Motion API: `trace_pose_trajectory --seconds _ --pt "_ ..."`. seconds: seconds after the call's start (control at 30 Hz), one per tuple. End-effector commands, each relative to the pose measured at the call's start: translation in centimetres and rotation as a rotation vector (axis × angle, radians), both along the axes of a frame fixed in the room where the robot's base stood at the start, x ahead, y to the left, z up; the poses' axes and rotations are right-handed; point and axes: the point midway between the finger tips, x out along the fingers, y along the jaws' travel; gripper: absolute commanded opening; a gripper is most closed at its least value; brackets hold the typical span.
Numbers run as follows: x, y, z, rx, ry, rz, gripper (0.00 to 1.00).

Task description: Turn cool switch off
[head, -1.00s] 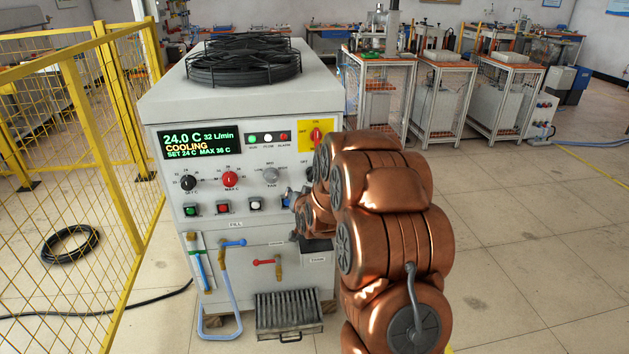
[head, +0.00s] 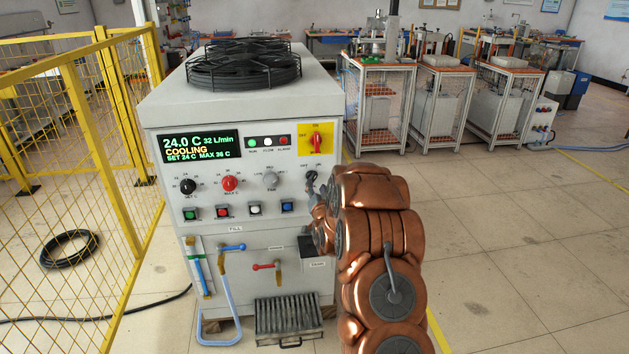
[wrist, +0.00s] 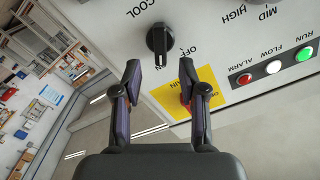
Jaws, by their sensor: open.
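The cool switch (wrist: 158,40) is a black knob on the white front panel, beside the COOL label in the wrist view, which shows the panel upside down. My gripper (wrist: 160,72) is open, with its two dark fingers apart on either side of the knob's line. The knob shows between and beyond the fingertips, and nothing is held. I cannot tell if a finger touches the panel.
The display (head: 198,145) reads 24.0 C and COOLING. The fan knob (head: 270,179) and several push buttons lie left of my gripper. The main switch's yellow plate (wrist: 228,96) is near the fingers. A yellow fence (head: 110,150) stands left; open floor lies right.

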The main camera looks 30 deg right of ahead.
Motion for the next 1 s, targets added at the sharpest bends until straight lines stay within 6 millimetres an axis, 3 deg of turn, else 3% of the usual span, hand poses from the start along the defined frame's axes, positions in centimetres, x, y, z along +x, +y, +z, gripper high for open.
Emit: trace_pose_trajectory --seconds 0.4,0.8,1.0 --pt "3.9 -1.6 0.0 -0.001 0.003 0.001 0.42" --pt "4.5 -1.8 0.0 0.000 0.003 0.001 0.42" --pt "4.5 -1.8 0.0 0.000 0.003 0.001 0.22"
